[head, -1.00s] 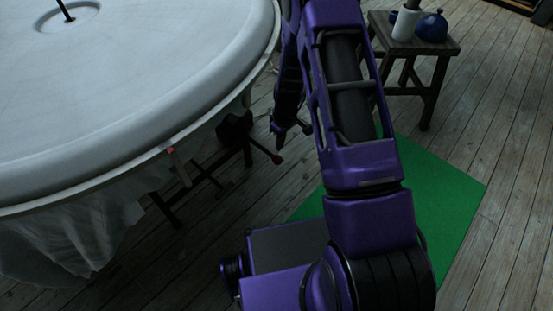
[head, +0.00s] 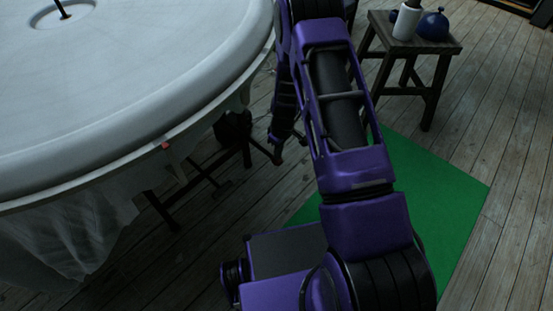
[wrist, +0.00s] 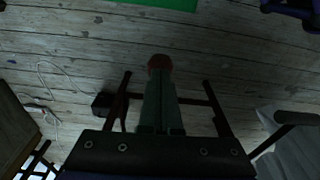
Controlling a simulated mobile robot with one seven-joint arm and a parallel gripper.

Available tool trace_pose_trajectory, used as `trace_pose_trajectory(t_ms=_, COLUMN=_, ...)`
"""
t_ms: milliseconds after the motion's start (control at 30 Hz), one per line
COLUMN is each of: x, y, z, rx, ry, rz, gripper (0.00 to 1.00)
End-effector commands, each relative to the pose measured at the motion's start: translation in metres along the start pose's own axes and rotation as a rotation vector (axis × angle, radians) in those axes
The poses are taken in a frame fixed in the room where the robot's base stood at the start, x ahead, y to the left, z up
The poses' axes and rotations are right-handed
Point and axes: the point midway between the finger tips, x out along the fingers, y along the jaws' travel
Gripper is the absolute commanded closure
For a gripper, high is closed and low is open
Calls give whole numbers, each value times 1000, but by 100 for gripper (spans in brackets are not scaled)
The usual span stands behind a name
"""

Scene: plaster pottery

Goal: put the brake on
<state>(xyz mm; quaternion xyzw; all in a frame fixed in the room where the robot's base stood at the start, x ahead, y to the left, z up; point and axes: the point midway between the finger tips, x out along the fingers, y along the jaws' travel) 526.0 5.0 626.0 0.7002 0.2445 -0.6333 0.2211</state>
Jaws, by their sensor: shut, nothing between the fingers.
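The brake appears to be a dark lever with a red knob (head: 277,159) low beside the big round white table (head: 130,105). The red knob (wrist: 158,62) also shows in the wrist view, just past the fingertips. My gripper (wrist: 158,80) is shut with nothing between its fingers. In the head view my gripper (head: 276,140) points down close above the knob. I cannot tell whether the fingertips touch it. The dark metal frame (head: 205,172) under the table is partly hidden by the hanging plastic sheet.
A green mat (head: 430,210) lies on the plank floor to the right. A wooden stool (head: 412,38) at the back holds a white bottle (head: 406,22) and a blue pot (head: 433,25). A pale cable (wrist: 55,85) lies on the floor. The table rim stands close to my arm.

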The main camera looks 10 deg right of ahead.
Motion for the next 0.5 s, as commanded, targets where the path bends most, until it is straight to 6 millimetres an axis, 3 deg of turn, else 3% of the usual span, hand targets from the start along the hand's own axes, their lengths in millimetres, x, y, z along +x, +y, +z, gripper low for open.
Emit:
trace_pose_trajectory(t_ms=233, x=4, y=0, z=0, rx=-1, ry=0, rz=0, gripper=100)
trace_pose_trajectory(t_ms=500, x=34, y=0, z=4, rx=0, ry=-1, rz=-1, gripper=100)
